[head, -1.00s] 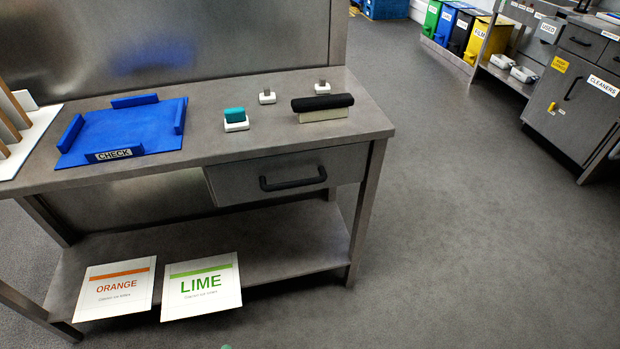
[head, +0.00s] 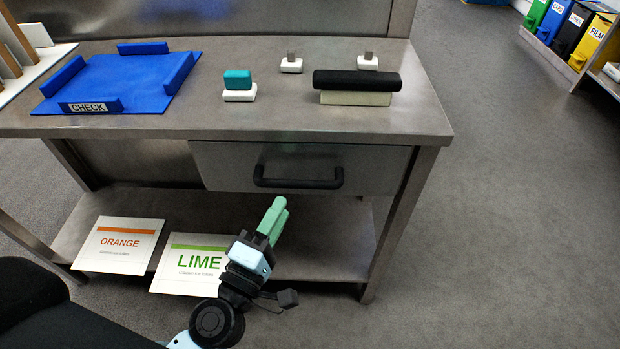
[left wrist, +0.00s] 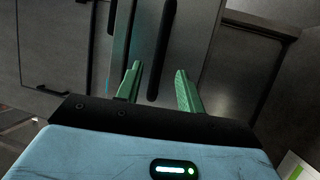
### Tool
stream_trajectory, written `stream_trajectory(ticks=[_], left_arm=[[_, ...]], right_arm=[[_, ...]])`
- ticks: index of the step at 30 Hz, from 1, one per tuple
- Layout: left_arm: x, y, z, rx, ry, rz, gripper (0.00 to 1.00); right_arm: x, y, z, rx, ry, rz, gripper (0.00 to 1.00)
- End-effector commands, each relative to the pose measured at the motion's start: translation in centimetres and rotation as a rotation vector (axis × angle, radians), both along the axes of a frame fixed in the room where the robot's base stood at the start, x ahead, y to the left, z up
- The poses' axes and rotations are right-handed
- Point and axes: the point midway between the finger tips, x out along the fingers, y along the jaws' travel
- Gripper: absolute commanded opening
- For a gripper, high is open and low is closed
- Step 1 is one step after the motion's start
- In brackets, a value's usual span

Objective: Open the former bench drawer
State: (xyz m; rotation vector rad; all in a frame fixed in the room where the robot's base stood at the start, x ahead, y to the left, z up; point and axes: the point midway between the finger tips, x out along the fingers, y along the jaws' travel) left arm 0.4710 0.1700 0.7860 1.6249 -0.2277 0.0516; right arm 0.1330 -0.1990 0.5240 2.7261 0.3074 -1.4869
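The bench drawer (head: 225,166) is a grey metal front under the right part of the bench top, and it looks shut. Its black bar handle (head: 298,184) runs across the front. My left gripper (head: 273,220) has green fingers and is below and in front of the handle, apart from it. In the left wrist view the fingers (left wrist: 158,85) are spread with nothing between them, and the dark handle (left wrist: 162,50) stands beyond them, in line with the gap. My right gripper is not in view.
The bench top (head: 300,122) holds a blue CHECK tray (head: 130,80), a teal block on a white base (head: 238,84) and a black-topped bar (head: 357,84). ORANGE (head: 118,245) and LIME (head: 190,264) cards are on the lower shelf. Open floor (head: 510,200) lies right of the bench.

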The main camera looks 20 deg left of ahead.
Motion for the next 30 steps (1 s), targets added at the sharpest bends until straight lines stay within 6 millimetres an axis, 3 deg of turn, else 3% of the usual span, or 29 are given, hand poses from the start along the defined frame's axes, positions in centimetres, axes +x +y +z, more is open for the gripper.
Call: stream_trajectory(ticks=[5, 18, 30], left_arm=[[0.7, -0.1, 0.3, 0.002, -0.002, 0.0, 0.38], [6.5, -0.8, 1.3, 0.004, -0.002, -0.001, 0.38], [7.6, -1.0, 1.3, 0.003, 0.001, -0.001, 0.38]], right_arm=[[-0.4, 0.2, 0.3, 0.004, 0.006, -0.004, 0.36], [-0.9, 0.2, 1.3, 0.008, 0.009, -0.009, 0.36], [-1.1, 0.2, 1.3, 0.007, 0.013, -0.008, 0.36]])
